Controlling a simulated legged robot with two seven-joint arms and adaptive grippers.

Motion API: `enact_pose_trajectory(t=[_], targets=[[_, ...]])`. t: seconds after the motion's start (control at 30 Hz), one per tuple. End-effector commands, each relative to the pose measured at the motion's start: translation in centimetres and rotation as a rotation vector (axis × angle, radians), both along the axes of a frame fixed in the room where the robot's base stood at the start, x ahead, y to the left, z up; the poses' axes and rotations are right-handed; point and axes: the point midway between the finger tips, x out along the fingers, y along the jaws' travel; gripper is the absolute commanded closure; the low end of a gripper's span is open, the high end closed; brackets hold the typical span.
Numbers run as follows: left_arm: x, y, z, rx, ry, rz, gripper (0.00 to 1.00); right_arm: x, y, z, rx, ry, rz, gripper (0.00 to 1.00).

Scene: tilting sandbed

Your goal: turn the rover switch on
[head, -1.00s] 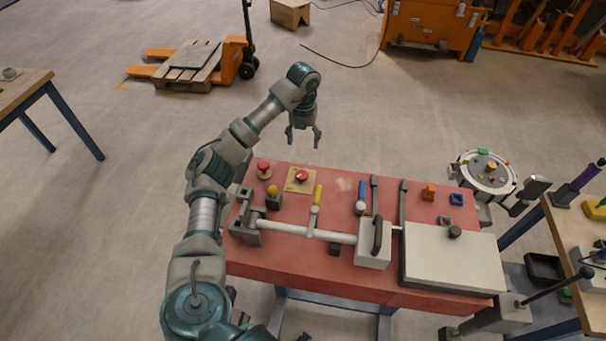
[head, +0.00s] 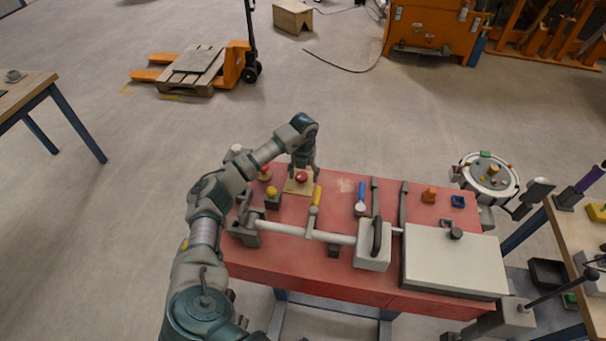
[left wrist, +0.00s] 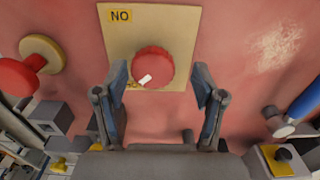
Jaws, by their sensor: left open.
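A red round knob (head: 302,177) with a white mark sits on a square tan plate (head: 291,188) at the back left of the red table; I take it for the switch. In the left wrist view the knob (left wrist: 152,64) is at centre, on the plate (left wrist: 184,22) with a "NO" label. The white mark points up and right from the knob's lower part. My left gripper (head: 303,170) is over the plate, pointing down. My right gripper is out of view.
On the red table (head: 340,285), a red mushroom button (head: 265,172) and a yellow-topped block (head: 272,198) stand left of the plate. A yellow-handled lever (head: 316,197) and white pipe (head: 285,229) lie nearer. A blue-handled tool (head: 361,195) is to the right.

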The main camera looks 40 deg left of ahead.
Motion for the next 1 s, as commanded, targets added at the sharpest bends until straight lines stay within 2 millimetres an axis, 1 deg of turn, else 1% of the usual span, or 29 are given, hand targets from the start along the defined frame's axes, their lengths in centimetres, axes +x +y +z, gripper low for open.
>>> enact_pose_trajectory(t=[0.1,0.13,0.17,0.2,0.27,0.3,0.37,0.67,0.9,1.0], targets=[[-0.1,0.4,-0.2,-0.003,0.001,0.002,0.3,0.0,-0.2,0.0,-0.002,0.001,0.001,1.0],[0.0,0.4,-0.2,-0.003,0.002,0.002,0.33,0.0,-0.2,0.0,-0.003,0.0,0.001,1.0],[0.0,0.4,-0.2,-0.003,0.002,0.002,0.4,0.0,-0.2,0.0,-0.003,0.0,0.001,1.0],[0.0,0.5,-0.2,-0.003,0.002,0.002,0.5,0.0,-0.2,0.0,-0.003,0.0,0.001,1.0],[0.0,0.5,-0.2,-0.004,0.001,0.003,0.65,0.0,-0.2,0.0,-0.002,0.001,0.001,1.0],[0.0,0.5,-0.2,-0.004,0.001,0.003,0.75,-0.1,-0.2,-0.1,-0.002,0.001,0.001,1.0],[0.0,0.5,-0.2,-0.003,0.002,0.003,0.9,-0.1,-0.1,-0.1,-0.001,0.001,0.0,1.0],[0.0,0.6,-0.2,0.001,0.004,-0.015,0.9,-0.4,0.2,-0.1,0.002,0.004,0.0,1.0],[0.0,0.5,-0.1,-0.002,0.003,-0.128,0.9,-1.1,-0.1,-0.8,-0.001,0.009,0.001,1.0],[0.0,0.4,-0.1,-0.002,0.005,-0.206,0.9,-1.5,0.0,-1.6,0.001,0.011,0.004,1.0]])
